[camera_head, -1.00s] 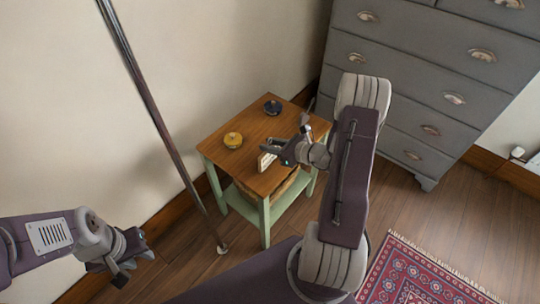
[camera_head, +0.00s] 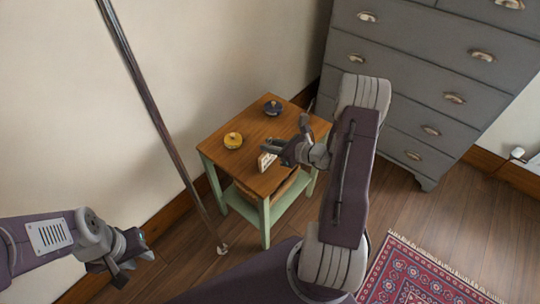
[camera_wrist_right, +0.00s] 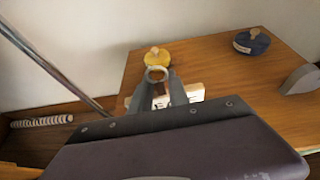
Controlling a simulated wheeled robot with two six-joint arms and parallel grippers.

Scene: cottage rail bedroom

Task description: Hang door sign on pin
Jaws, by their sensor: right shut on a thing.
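The door sign (camera_head: 266,162) is a small white plate with dark marks, low at the front of the wooden table top in the head view. My right gripper (camera_head: 268,147) is shut on it. In the right wrist view a ring (camera_wrist_right: 157,73) shows between the fingertips, and the pale sign (camera_wrist_right: 191,92) shows behind the fingers, mostly hidden by them. I cannot tell whether the sign touches the table. My left gripper (camera_head: 136,266) hangs empty at the lower left, its fingers apart. I cannot make out a pin in either view.
The small table (camera_head: 222,145) has green legs and a lower shelf. A yellow lidded pot (camera_head: 233,140) and a dark blue one (camera_head: 272,107) stand on it. A metal pole (camera_head: 160,125) slants left of it. A grey dresser (camera_head: 400,95) stands right; a red rug (camera_head: 425,275) lies in front.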

